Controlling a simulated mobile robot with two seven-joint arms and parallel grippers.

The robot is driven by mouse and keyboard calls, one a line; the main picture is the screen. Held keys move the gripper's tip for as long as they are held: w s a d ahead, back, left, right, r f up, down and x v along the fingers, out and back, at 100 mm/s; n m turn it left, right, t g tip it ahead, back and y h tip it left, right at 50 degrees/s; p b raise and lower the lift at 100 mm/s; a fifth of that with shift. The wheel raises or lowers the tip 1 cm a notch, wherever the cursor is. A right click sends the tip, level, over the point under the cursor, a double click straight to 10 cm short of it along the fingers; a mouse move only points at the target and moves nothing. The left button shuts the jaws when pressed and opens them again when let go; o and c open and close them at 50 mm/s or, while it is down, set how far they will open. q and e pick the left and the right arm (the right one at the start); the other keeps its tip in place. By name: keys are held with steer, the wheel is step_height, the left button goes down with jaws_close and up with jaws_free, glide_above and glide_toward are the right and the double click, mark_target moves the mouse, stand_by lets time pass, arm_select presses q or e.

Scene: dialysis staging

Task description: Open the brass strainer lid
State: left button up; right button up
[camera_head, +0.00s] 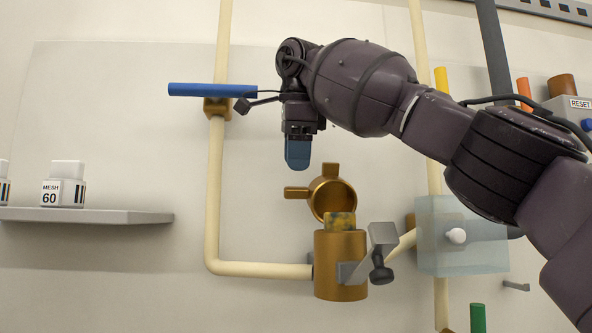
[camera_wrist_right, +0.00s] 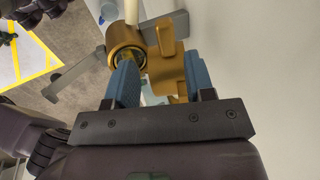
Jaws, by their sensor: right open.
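The brass strainer body (camera_head: 340,272) stands upright on the cream pipe, with a mottled yellow-brown insert (camera_head: 340,222) showing at its top. The brass lid (camera_head: 291,192) stands raised above and behind the body, its hollow round side facing the head camera and its tabs sticking out left and up. My right gripper (camera_head: 298,166) points down with blue fingertips, above and slightly left of the lid, apart from it. In the right wrist view, the open fingers (camera_wrist_right: 161,83) have the lid (camera_wrist_right: 167,72) beyond and between them, and the body's round mouth (camera_wrist_right: 112,43) beside it. My left gripper is out of view.
A grey clamp with a dark knob (camera_head: 381,272) is at the body's right. A blue valve handle (camera_head: 212,90) sits on the pipe at upper left. A shelf (camera_head: 100,216) holds a "MESH 60" block (camera_head: 63,190). A translucent box (camera_head: 462,255) is at the right.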

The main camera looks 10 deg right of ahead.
arm_select(q)
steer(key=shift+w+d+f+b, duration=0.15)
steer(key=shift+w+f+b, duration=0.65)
steer(key=shift+b, duration=0.9)
arm_select(e)
steer(key=s, duration=1.1)
steer(key=shift+s+d, duration=0.1)
